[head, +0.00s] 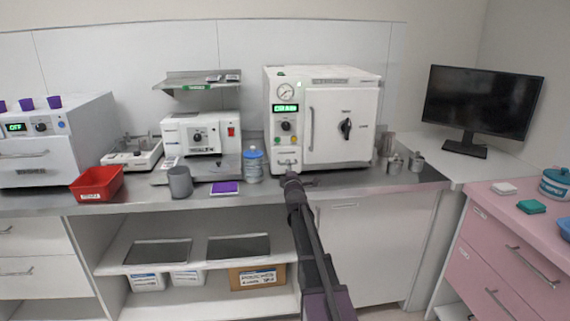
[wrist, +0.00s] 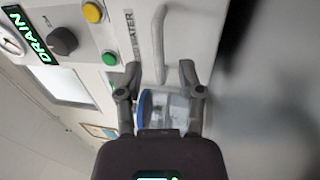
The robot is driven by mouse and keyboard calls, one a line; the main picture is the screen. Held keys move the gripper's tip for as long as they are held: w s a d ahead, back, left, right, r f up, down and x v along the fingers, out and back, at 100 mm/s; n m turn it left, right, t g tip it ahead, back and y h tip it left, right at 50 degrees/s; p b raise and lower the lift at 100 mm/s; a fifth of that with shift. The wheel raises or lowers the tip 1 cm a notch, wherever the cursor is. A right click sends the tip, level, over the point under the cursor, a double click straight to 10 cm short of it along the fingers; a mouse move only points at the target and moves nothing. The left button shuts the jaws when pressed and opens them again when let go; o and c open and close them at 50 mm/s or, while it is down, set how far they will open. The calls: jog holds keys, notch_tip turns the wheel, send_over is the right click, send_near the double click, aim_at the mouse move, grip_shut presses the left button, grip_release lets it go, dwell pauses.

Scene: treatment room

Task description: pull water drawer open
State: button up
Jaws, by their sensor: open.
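The white sterilizer (head: 345,125) stands on the counter, its green display reading DRAIN. The water drawer (head: 279,159) is low on its left side and looks shut. In the wrist view its pale handle (wrist: 158,40) runs up from between my fingertips, with the WATER label beside it. My gripper (head: 290,178) is in front of the drawer. In the wrist view my gripper (wrist: 159,70) is open, one finger on each side of the handle's lower end, and holds nothing. I cannot tell whether a finger touches the handle.
A blue-capped clear bottle (head: 253,165) stands close left of the drawer; in the wrist view the bottle (wrist: 165,107) appears between my fingers. A purple pad (head: 224,188) and grey cup (head: 180,182) lie farther left. Metal cups (head: 394,164) stand right of the sterilizer.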

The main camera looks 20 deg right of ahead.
aim_at(285, 156)
jog(key=shift+x, duration=1.55)
grip_shut()
